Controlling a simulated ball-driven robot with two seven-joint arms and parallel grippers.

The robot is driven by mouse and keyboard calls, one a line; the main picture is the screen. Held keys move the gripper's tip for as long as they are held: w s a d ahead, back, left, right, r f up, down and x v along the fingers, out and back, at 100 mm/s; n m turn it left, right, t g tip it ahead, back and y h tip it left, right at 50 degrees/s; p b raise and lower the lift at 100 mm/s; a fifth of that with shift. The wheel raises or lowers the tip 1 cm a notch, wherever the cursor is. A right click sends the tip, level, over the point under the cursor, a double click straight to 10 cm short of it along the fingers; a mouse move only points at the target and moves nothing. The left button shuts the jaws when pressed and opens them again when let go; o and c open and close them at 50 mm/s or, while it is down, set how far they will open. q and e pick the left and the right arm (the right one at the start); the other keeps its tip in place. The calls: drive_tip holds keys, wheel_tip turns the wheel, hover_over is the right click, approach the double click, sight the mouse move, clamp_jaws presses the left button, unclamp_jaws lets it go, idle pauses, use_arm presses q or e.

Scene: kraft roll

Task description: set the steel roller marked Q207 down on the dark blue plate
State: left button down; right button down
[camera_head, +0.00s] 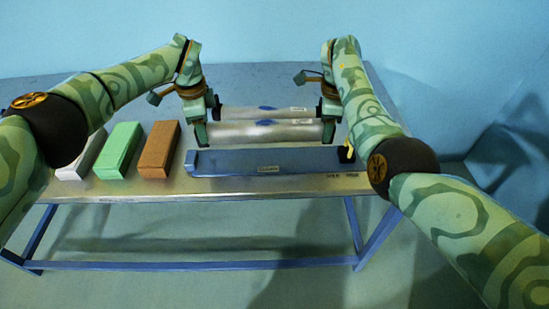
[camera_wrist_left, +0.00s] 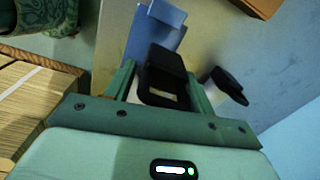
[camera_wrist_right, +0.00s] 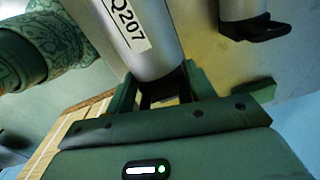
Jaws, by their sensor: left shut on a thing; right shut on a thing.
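The steel roller marked Q207 (camera_head: 265,132) lies level between my two grippers; its label shows in the right wrist view (camera_wrist_right: 127,22). My left gripper (camera_head: 202,130) is shut on its left end, where a black end piece (camera_wrist_left: 165,78) sits between the fingers. My right gripper (camera_head: 329,128) is shut on its right end. The dark blue plate (camera_head: 250,156) is long, with raised ends, and lies in front of the roller near the table's front edge. Part of it shows in the left wrist view (camera_wrist_left: 152,35). The exact gap beneath the roller is unclear.
A second steel roller (camera_head: 265,112) lies just behind the held one; its black end shows in the right wrist view (camera_wrist_right: 265,28). White (camera_head: 83,155), green (camera_head: 119,150) and brown (camera_head: 158,150) blocks stand left of the plate. The table (camera_head: 100,193) has free room at the back.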

sight(207, 145)
drive_tip(key=shift+d+r, duration=0.1)
drive_tip(key=shift+d, duration=0.4)
use_arm(q)
drive_tip(key=shift+a, duration=0.1)
drive_tip(key=shift+f, duration=0.15)
